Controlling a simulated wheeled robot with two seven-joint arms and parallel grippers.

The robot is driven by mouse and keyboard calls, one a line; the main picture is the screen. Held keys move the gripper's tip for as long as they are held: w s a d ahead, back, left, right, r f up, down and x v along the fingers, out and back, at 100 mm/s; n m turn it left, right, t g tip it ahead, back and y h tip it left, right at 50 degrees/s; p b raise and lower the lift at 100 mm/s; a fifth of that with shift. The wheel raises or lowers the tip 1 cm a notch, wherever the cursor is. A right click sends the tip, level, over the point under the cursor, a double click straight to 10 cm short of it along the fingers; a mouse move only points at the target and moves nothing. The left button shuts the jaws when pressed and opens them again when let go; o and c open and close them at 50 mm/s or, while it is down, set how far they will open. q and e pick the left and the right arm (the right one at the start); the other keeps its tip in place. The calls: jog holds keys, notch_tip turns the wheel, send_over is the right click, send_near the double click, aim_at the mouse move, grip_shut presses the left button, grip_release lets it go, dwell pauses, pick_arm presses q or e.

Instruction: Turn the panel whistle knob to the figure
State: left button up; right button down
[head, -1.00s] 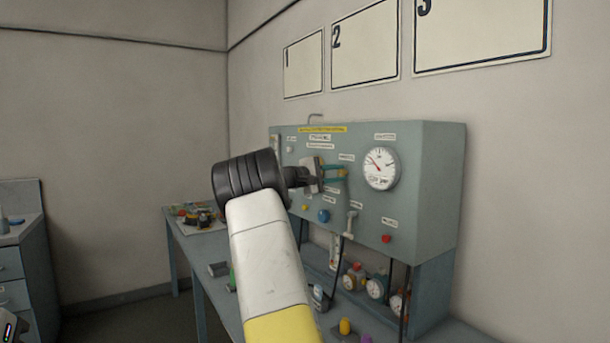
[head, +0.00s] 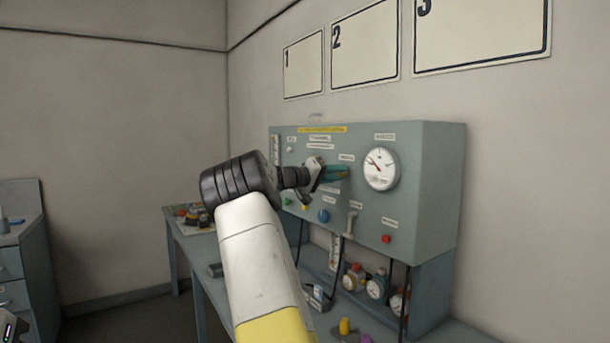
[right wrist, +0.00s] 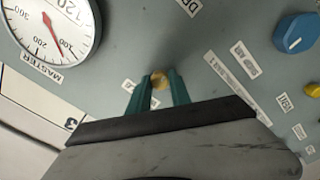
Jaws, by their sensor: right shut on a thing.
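The grey-green panel (head: 428,190) stands on the bench against the right wall. My right gripper (head: 343,172) reaches its front face, left of the large round gauge (head: 381,169). In the right wrist view, the two teal fingers of the gripper (right wrist: 159,88) are shut on a small brass knob (right wrist: 160,77), one finger on each side. The knob is hidden by the gripper in the head view. I cannot read a label that names this knob as the whistle.
A blue knob (head: 323,216) and a red knob (head: 386,239) sit lower on the panel; the blue one (right wrist: 296,33) also shows in the right wrist view. Small gauges (head: 375,288) stand below. Numbered boards (head: 363,45) hang above.

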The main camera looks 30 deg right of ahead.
jog(key=shift+f+m, duration=0.1)
jog(key=shift+m, duration=0.7)
jog(key=c, duration=1.2)
grip_release()
jog(key=shift+a, duration=0.1)
jog(key=a, duration=0.7)
jog(key=shift+s+a, duration=0.3)
jog(key=shift+a, duration=0.05)
